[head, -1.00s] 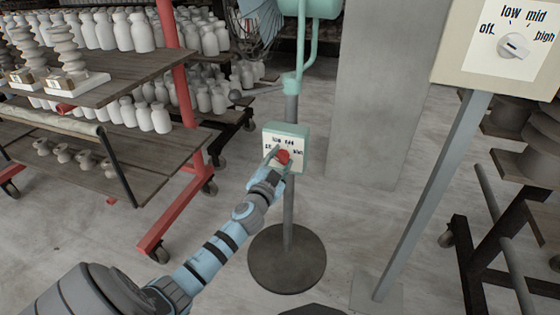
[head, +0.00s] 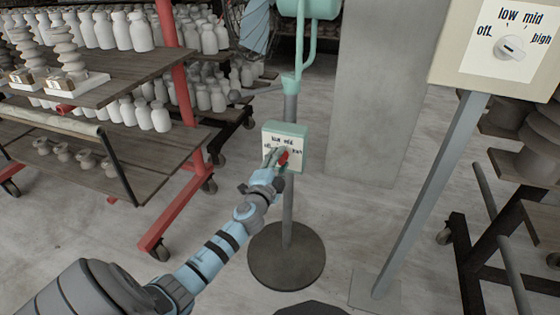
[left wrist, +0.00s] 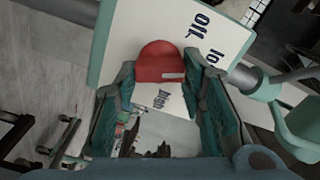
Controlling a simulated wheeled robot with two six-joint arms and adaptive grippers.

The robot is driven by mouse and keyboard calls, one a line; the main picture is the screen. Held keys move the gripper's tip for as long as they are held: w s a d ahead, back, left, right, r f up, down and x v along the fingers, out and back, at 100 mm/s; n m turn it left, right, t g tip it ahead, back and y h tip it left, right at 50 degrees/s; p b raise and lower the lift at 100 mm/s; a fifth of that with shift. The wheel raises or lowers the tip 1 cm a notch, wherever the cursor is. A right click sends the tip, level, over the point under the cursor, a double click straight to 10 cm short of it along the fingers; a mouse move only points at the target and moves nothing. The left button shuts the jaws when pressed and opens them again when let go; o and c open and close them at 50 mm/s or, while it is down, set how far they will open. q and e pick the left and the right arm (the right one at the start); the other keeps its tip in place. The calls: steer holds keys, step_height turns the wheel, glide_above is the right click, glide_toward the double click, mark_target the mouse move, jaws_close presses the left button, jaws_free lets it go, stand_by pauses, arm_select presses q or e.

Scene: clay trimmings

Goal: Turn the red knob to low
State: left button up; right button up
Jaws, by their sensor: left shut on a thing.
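The red knob (head: 283,157) is on the white dial face of a small teal control box (head: 286,130) on a pole. It also shows in the left wrist view (left wrist: 160,62), with a pale mark at its lower right edge. The labels off, low, mid and high surround it; the gripper partly hides some. I cannot tell exactly which label the mark points at. My left gripper (head: 275,160) has its fingers on either side of the knob and is shut on it; both fingers show in the left wrist view (left wrist: 160,70). My right gripper is out of view.
A larger panel with a grey knob (head: 511,48) stands on a post at the right. Racks of pale bottles (head: 140,35) stand at the left. A concrete pillar (head: 385,90) rises behind the box, whose pole has a round base (head: 287,270). Floor between is clear.

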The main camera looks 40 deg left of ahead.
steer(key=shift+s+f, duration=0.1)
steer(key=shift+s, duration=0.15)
arm_select(q)
steer(key=o, duration=1.1)
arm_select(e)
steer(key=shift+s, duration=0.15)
arm_select(q)
steer(key=shift+o, duration=0.2)
steer(key=shift+s, duration=0.1)
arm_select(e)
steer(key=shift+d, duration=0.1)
arm_select(q)
steer(key=v, duration=1.2)
steer(key=shift+d, duration=0.1)
